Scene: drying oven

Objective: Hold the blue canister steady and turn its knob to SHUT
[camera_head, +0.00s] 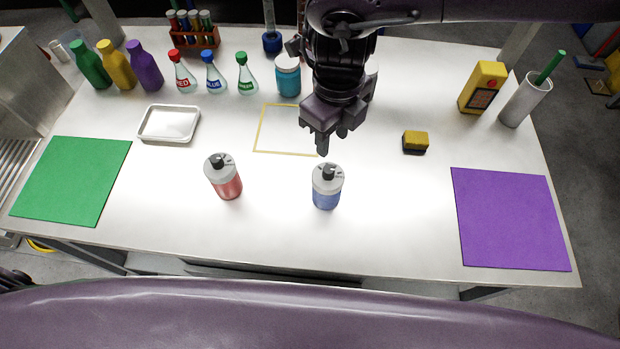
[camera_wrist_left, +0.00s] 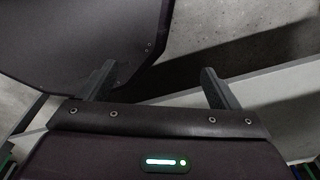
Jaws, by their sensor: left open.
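The blue canister (camera_head: 326,199) stands upright on the white table, near the middle front. It has a grey top with a black knob (camera_head: 328,171); the markings are too small to read. My right gripper (camera_head: 323,145) points down above and behind it, apart from it; I cannot tell whether its fingers are open or shut. A similar red canister (camera_head: 228,187) stands to the left of the blue one. My left gripper (camera_wrist_left: 158,84) shows in the left wrist view, open and empty, with no canister between its fingers.
A yellow square outline (camera_head: 257,137) lies behind the canisters. A white tray (camera_head: 144,137) and a green mat (camera_head: 70,182) lie left, a yellow-black sponge (camera_head: 415,140) and a purple mat (camera_head: 510,220) right. Bottles and flasks stand at the back. The front middle is clear.

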